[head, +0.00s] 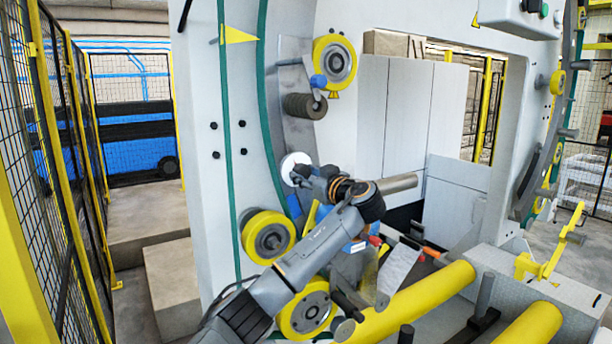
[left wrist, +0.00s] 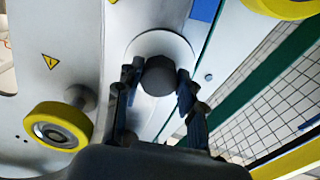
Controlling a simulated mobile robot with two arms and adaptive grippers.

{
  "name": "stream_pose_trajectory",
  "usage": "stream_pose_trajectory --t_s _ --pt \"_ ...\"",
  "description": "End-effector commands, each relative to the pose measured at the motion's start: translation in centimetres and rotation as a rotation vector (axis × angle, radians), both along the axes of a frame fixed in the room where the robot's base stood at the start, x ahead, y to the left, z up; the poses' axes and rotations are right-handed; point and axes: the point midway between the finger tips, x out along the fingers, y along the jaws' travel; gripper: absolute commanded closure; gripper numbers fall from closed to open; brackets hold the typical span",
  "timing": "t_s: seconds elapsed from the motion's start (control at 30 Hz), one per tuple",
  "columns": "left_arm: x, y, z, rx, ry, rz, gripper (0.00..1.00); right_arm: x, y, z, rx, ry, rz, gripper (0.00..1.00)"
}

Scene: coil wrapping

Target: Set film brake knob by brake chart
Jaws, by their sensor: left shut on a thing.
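The film brake knob (left wrist: 160,76) is dark and faceted. In the left wrist view it sits in front of a round white disc (left wrist: 137,55) on the pale machine frame. My left gripper (left wrist: 158,84) is shut on the knob, with one finger at each side of it. In the head view my left gripper (head: 301,176) reaches the white disc (head: 292,162) from the lower right and hides the knob. I cannot make out a brake chart or any marks on the disc. My right gripper is not in view.
A dark grey spool (head: 304,106) is just above the gripper. Long yellow rollers (head: 420,300) lie at the lower right. A mesh fence (head: 70,150) borders the left.

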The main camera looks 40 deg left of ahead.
Motion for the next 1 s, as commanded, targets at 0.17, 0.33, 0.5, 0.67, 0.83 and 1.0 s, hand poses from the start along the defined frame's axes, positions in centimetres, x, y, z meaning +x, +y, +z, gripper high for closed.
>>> stream_pose_trajectory --t_s 0.17,0.33,0.5,0.67,0.83,1.0 --pt "0.0 0.0 -0.1 0.006 0.020 -0.001 0.93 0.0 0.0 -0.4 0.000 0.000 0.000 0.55" --pt "0.0 0.0 -0.2 0.024 0.088 -0.001 0.93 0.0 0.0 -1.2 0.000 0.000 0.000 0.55" --pt "0.0 0.0 -0.3 0.059 0.205 -0.002 0.93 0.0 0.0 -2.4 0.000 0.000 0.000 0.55" --pt "-0.1 0.0 -0.2 0.100 0.346 -0.001 0.93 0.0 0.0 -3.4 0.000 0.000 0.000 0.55" --pt "-0.1 0.0 -0.1 0.146 0.501 -0.002 0.93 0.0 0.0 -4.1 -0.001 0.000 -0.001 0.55" --pt "-0.1 0.0 0.0 0.190 0.656 -0.002 0.93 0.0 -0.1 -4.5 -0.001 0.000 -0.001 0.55"
